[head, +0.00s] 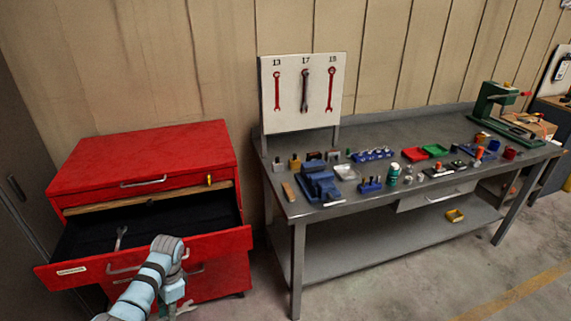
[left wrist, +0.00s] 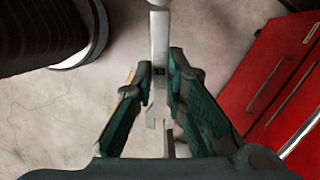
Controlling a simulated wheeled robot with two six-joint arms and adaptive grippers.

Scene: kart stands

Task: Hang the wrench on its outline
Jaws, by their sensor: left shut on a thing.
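My left gripper (left wrist: 160,75) is shut on a grey metal wrench (left wrist: 159,38), whose shaft runs up between the fingers in the left wrist view. In the head view my left arm reaches up in front of the red cabinet, and a grey end of the held wrench (head: 186,308) seems to show low beside it. The white board (head: 290,120) carries red wrench shapes under 13 (head: 277,91) and the right-hand number (head: 330,90). A dark wrench (head: 304,90) hangs under 17. Another grey wrench (head: 120,237) lies in the open drawer. My right gripper is not in view.
The red tool cabinet (head: 150,160) has its drawer (head: 85,245) pulled out; it also shows in the left wrist view (left wrist: 265,75). The grey workbench (head: 375,200) right of it bears a blue vise (head: 318,183), bins and small parts. Floor between them is clear.

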